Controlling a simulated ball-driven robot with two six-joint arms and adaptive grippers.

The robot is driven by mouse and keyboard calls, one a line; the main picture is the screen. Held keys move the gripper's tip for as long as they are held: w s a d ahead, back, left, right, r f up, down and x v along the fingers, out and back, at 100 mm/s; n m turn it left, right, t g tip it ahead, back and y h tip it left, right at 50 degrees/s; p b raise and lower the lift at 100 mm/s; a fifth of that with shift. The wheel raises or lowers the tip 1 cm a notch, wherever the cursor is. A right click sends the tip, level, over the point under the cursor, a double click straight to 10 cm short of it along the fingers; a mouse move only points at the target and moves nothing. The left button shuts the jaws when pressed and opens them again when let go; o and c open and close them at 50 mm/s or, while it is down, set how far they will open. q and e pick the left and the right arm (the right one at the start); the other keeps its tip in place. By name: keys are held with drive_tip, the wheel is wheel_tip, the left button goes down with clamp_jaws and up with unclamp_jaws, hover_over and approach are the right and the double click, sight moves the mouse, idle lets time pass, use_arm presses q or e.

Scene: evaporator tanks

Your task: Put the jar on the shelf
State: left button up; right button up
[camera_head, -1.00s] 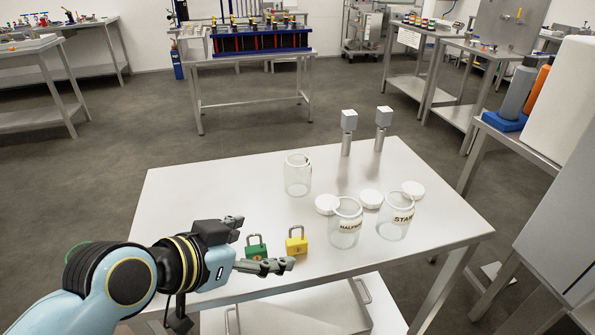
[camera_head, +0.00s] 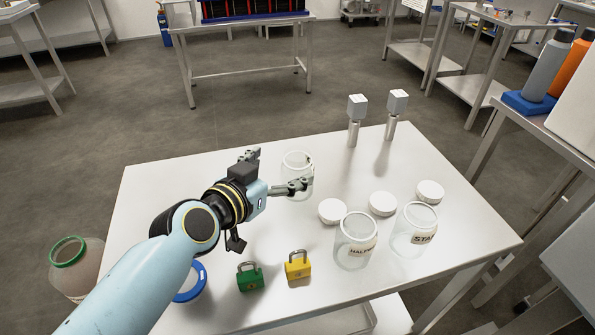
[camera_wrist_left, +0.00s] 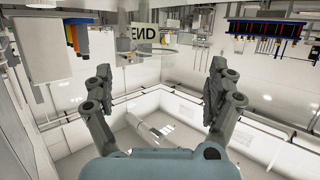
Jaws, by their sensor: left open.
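A clear glass jar (camera_head: 297,160) stands upright near the back of the steel table (camera_head: 190,180). My left gripper (camera_head: 280,168) is open around its near left side, one finger to each side; whether it touches is unclear. In the left wrist view, the open fingers (camera_wrist_left: 160,72) flank clear glass, with an "END" label (camera_wrist_left: 144,33) beyond them. Two more open jars stand front right: one labelled "HALFWAY" (camera_head: 354,238), partly readable, and one labelled "START" (camera_head: 413,228), cut off at the edge. I cannot pick out the shelf with certainty. My right gripper is out of view.
White lids (camera_head: 382,204) lie by the labelled jars. Two metal posts with square heads (camera_head: 357,106) stand at the back. A blue-rimmed item (camera_head: 190,282) sits beside my arm; a green-rimmed container (camera_head: 75,268) is at left.

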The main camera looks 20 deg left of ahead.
sight(291, 162)
use_arm(q)
drive_tip(key=shift+w+d+f, duration=0.1)
drive_tip(key=shift+w+d, duration=0.05)
drive_tip(key=shift+w, duration=0.35)
drive_tip(key=shift+w+f, duration=0.1)
drive_tip(key=shift+w, duration=0.15)
drive_tip(key=x, duration=0.5)
drive_tip(key=shift+d, duration=0.2)
drive_tip(key=shift+c, duration=0.6)
drive_tip(key=c, duration=1.3)
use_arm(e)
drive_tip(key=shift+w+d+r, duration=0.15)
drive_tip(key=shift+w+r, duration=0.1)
